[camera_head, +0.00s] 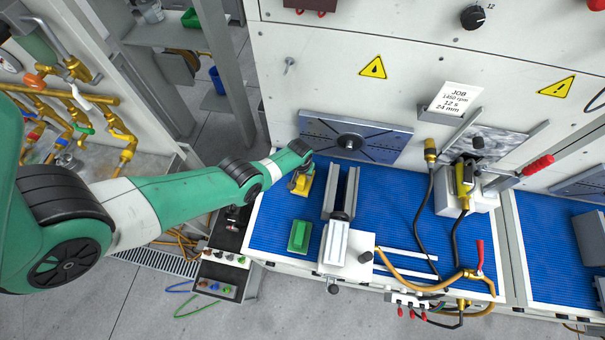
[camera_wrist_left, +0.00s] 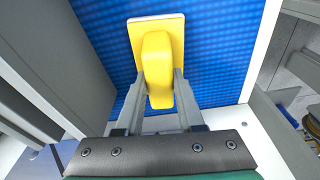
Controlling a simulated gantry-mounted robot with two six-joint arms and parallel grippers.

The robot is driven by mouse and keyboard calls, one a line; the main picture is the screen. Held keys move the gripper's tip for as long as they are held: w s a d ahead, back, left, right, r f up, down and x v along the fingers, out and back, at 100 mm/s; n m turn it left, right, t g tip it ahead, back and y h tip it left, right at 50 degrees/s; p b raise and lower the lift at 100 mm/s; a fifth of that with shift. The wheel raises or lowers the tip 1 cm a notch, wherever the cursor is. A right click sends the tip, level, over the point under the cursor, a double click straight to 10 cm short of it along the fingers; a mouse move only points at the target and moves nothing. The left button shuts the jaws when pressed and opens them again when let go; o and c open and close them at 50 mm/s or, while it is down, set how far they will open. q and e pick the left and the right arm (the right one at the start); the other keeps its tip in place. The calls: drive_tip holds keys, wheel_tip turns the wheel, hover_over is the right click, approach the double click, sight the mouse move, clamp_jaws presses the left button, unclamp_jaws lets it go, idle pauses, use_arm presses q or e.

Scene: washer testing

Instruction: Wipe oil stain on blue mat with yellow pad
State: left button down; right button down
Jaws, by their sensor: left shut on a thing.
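My left gripper (camera_head: 301,176) is shut on the handle of the yellow pad (camera_head: 302,185), over the left part of the blue mat (camera_head: 271,226). In the left wrist view the two fingers of the gripper (camera_wrist_left: 160,85) pinch the handle of the yellow pad (camera_wrist_left: 157,32) from both sides, with the blue mat (camera_wrist_left: 213,38) behind it. I cannot tell whether the pad touches the mat. No oil stain can be made out; part of the mat is hidden by the pad and gripper. My right gripper is not in view.
A green block (camera_head: 299,236) lies on the mat below the pad. A grey vise-like fixture (camera_head: 341,205) stands to the right. A yellow-handled tool (camera_head: 463,184) and dark cables are farther right. A white machine panel (camera_head: 330,60) rises behind the mat.

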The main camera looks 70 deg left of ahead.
use_arm(q)
drive_tip(key=r, duration=0.1)
drive_tip(key=r+p, duration=0.2)
drive_tip(key=r, duration=0.1)
drive_tip(key=shift+w+a, duration=0.3)
drive_tip(key=shift+w, duration=0.05)
drive_tip(key=shift+d+r+p, duration=0.1)
drive_tip(key=shift+r+p, duration=0.6)
drive_tip(key=shift+p, duration=0.25)
wheel_tip(320, 180, up, 3)
drive_tip(key=p, duration=0.3)
drive_tip(key=shift+s+f, duration=0.1)
